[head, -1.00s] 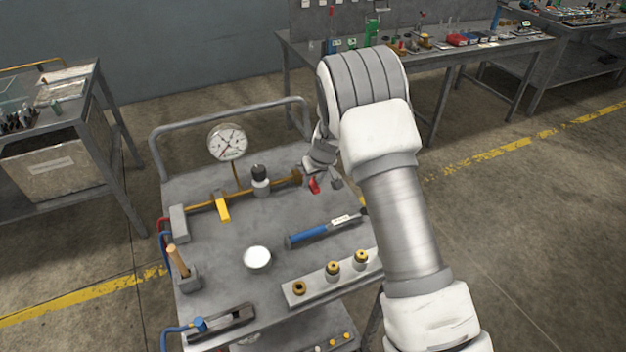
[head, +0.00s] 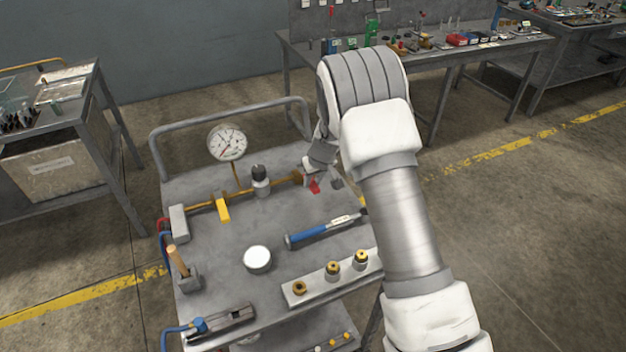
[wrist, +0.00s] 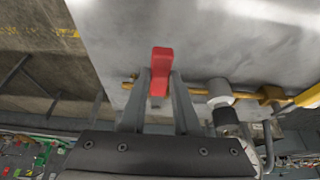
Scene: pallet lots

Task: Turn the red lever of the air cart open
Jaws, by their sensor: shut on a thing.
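The red lever (head: 314,186) of the air cart (head: 215,262) shows in the head view at the right end of the brass pipe, partly hidden by my gripper. In the wrist view the red lever (wrist: 160,72) stands between the two fingers. My gripper (wrist: 160,88) is shut on the lever, with a finger on each side of it. In the head view my gripper (head: 322,182) sits over the pipe's right end, and my wrist hides part of it.
On the cart are a pressure gauge (head: 227,142), a yellow lever (head: 222,209), a black-topped regulator (head: 260,180), a blue-handled tool (head: 320,231), a white round tin (head: 257,259) and a rail of brass fittings (head: 315,288). A workbench (head: 440,50) stands behind. Floor is clear at right.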

